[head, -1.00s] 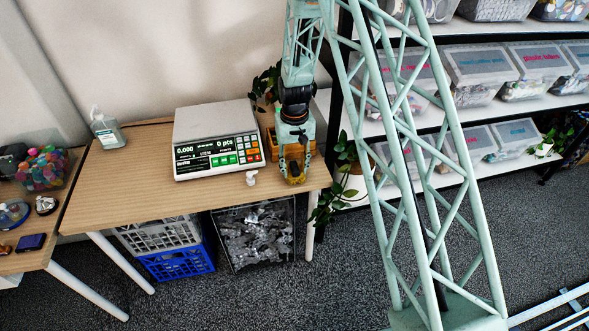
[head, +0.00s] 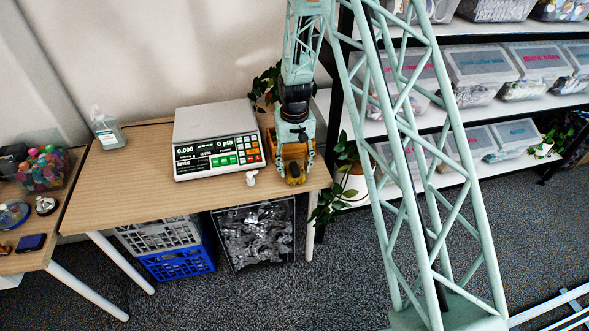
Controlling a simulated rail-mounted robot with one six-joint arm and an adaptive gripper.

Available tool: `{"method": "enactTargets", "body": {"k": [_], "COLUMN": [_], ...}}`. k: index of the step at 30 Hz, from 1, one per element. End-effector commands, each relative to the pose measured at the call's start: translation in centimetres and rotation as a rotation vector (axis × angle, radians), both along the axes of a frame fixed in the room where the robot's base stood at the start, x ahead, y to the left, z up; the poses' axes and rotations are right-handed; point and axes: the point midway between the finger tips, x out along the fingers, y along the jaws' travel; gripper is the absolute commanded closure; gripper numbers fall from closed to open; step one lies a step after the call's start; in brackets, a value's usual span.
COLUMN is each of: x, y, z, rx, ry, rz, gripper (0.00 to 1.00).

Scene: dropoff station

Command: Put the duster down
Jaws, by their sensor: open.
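The yellow duster (head: 295,174) is at the right end of the wooden table (head: 140,185), near its front right edge. It is small in the head view and appears to rest on the tabletop. My gripper (head: 294,165) points down right over the duster, with its fingers open and spread to either side of it. Whether a finger still touches the duster is too small to tell.
A counting scale (head: 215,140) stands left of my gripper, with a small white object (head: 251,178) in front of it. A sanitizer bottle (head: 106,129) stands at the back left. A potted plant (head: 352,178) is beside the table's right end. The tabletop's left part is clear.

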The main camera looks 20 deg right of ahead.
Motion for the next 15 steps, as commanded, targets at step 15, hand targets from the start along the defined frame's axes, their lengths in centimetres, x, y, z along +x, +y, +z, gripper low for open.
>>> {"method": "enactTargets", "body": {"k": [15], "x": [0.0], "y": [0.0], "z": [6.7], "rx": [0.000], "ry": [-0.002], "rz": [0.000], "gripper": [0.54]}}
